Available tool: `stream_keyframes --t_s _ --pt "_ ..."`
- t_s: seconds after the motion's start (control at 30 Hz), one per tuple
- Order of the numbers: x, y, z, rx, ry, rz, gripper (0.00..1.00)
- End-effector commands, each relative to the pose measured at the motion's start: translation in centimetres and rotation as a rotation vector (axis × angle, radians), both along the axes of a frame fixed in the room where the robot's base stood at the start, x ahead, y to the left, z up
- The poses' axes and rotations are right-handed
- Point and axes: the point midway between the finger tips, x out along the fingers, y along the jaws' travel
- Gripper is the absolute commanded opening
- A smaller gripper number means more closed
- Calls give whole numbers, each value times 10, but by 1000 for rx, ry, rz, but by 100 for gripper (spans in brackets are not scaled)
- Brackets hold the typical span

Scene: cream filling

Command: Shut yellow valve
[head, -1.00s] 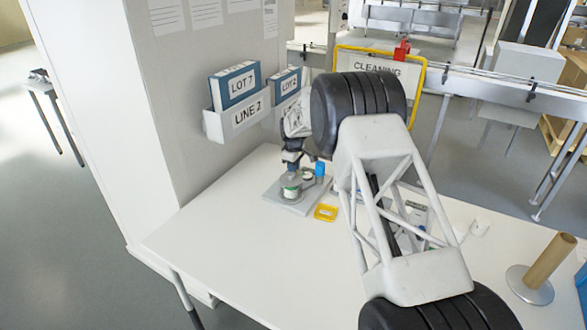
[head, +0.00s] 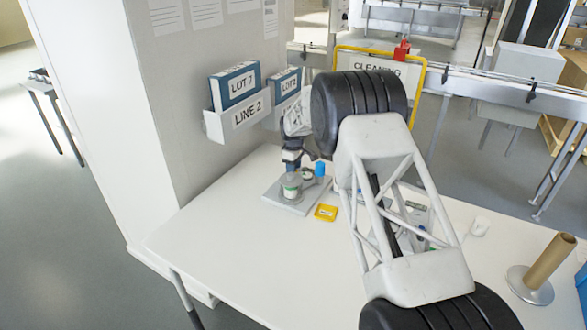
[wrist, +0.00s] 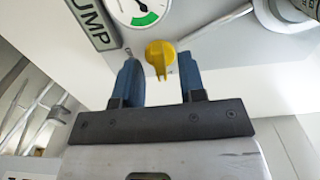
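The yellow valve (wrist: 160,57) shows in the wrist view as a small handle below a panel. My gripper (wrist: 160,65) is open, with one blue finger on each side of the valve. Gaps show between the handle and both fingers, and nothing is held. In the head view my gripper (head: 293,160) is pointed down over a grey base plate (head: 272,194) at the back of the table. I cannot make out the valve in the head view.
In the wrist view a gauge (wrist: 139,10) with a green arc and a PUMP label (wrist: 92,20) sit by the valve; a metal pipe (wrist: 215,27) runs at right. On the table are a blue-capped bottle (head: 320,169), a yellow item (head: 326,212) and a brown roll (head: 550,260).

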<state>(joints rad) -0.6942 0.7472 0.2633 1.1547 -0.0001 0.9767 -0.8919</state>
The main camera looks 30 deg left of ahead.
Motion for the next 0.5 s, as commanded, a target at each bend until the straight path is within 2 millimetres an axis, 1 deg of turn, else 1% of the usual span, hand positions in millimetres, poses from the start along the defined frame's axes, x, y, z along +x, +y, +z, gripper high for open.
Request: stream_keyframes --t_s 0.5 --pt "0 0 59 2 -2 0 37"
